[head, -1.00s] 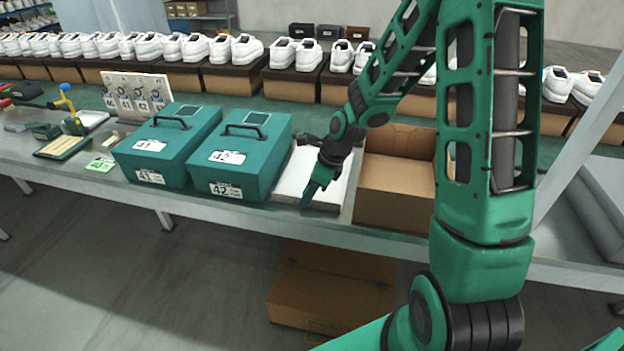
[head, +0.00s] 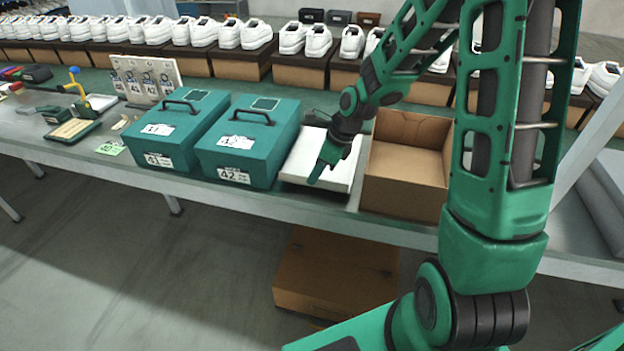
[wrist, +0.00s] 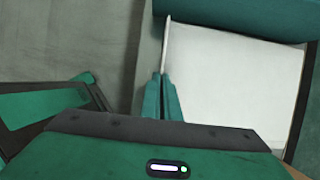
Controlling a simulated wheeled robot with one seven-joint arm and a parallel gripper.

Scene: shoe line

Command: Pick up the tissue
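The tissue (head: 338,178) is a flat white sheet or pad on the table, between the teal box 42 and the open cardboard box. In the wrist view the tissue (wrist: 235,95) fills the right half, with a thin bright strip along its left edge. My gripper (head: 315,180) points down at the tissue's front edge. In the wrist view my gripper (wrist: 163,80) has its fingers close together, with the strip running in between their tips. It looks shut on that edge, and the tissue lies low on the table. The fingers cover a little of the strip.
Teal box 42 (head: 245,150) stands close on the left, with teal box 41 (head: 172,135) beyond it. The open cardboard box (head: 405,180) stands close on the right. A brown carton (head: 335,275) is under the table. White shoes line the back.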

